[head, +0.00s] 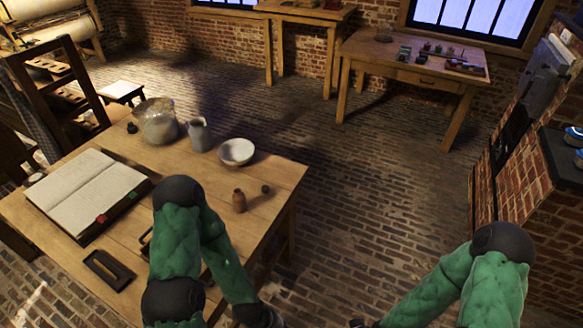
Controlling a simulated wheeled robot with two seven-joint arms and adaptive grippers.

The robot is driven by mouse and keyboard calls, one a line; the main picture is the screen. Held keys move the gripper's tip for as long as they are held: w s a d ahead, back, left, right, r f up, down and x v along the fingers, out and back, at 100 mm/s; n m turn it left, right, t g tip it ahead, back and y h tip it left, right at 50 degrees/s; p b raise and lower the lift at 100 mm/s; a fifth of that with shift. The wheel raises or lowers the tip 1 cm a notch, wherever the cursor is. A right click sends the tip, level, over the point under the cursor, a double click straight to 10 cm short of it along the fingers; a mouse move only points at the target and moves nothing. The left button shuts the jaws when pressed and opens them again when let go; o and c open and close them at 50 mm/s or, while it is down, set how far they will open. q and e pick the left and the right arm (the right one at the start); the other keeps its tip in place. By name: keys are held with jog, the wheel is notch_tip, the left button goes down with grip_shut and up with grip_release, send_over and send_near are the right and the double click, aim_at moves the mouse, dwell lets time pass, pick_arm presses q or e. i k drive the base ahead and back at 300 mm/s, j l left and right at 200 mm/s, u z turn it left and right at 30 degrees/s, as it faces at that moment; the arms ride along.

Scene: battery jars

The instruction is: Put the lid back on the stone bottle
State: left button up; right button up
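A small brown bottle (239,201) stands upright near the right edge of the wooden table (215,185). A small dark round piece (265,189), perhaps its lid, lies on the table just right of the bottle, apart from it. My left arm reaches over the front of the table, and the dark end at my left gripper (260,316) is cut off by the bottom edge of the picture. My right gripper (363,323) barely shows at the bottom edge, right of the table. The fingers of both are out of sight. Both grippers are well away from the bottle.
A white bowl (236,152), a grey jug (200,135) and a glass jar (157,122) stand behind the bottle. The brick floor (385,190) right of the table is clear.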

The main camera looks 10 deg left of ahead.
aim_at(239, 202)
jog(key=i+l, duration=0.65)
jog(key=i, duration=0.15)
jog(key=i+l, duration=0.65)
jog(key=i, duration=0.2)
jog(key=i+u, duration=0.2)
jog(key=k+u, duration=0.1)
jog(key=u, duration=2.65)
